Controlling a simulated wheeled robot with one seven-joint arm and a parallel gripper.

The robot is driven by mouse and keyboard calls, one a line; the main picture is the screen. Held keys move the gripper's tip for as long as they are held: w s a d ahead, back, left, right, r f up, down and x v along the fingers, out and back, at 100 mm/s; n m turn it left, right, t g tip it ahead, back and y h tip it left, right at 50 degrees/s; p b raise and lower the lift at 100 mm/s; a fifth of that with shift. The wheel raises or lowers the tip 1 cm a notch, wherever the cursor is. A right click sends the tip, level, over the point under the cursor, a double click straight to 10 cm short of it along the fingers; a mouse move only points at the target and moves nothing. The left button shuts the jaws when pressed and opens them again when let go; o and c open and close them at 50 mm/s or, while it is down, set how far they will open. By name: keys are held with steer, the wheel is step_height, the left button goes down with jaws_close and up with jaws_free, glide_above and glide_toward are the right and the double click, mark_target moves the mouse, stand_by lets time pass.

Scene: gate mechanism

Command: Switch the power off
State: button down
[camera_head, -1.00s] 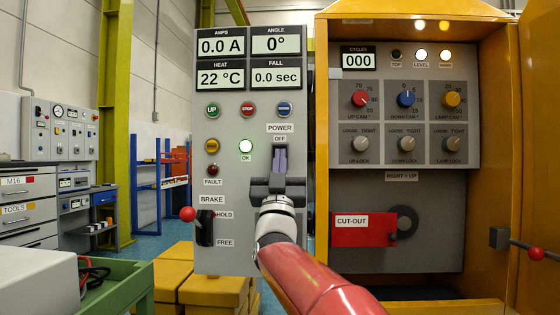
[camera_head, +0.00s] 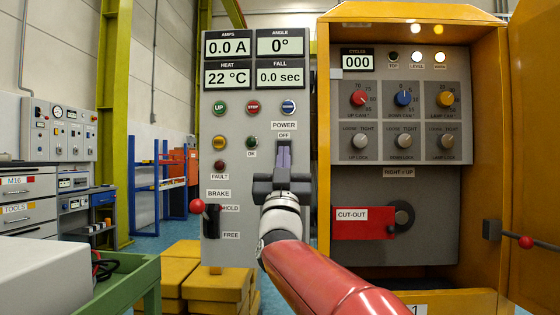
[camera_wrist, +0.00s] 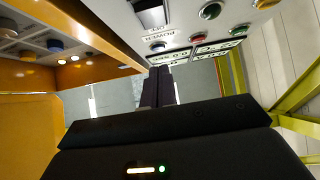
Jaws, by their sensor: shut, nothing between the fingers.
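The grey control panel (camera_head: 240,255) stands upright ahead of me. Its POWER label (camera_head: 284,125) and OFF label (camera_head: 284,135) show just above my gripper (camera_head: 283,147). The gripper points up along the panel front, fingers together and empty. In the head view it hides the power switch. A gap or contact between fingers and switch is hard to tell. The OK lamp (camera_head: 252,142) is dark.
A brake lever with a red knob (camera_head: 197,206) sticks out at lower left of the panel. The yellow cabinet (camera_head: 324,120) stands open at right, with knobs and a red CUT-OUT cover (camera_head: 362,224) inside. A green cart (camera_head: 135,285) stands at lower left.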

steer(key=s+r+b+v, duration=0.1)
steer(key=v, duration=0.6)
steer(key=shift+s+f, duration=0.2)
steer(key=shift+s, duration=0.15)
steer(key=s+d+f+n+g+y+p, duration=0.2)
steer(key=s+d+f+g+p, duration=0.15)
steer(key=d+f+g, duration=0.35)
steer(key=s+d+f+n+g+y+p, duration=0.2)
steer(key=s+f+g+p, duration=0.15)
steer(key=f+g, duration=0.4)
steer(key=s+d+f+m+g+h+p, duration=0.1)
steer(key=s+d+f+g, duration=0.2)
steer(key=s+f, duration=0.5)
steer(key=s+d+f+m+g+h+p, duration=0.2)
steer(key=s+d+f+g, duration=0.2)
steer(key=s+f, duration=0.5)
steer(key=s+g, duration=0.1)
steer(key=s, duration=0.2)
steer(key=shift+s+d+f, duration=0.2)
steer(key=shift+f, duration=0.1)
steer(key=c, duration=2.1)
jaws_free()
steer(key=shift+c, duration=0.2)
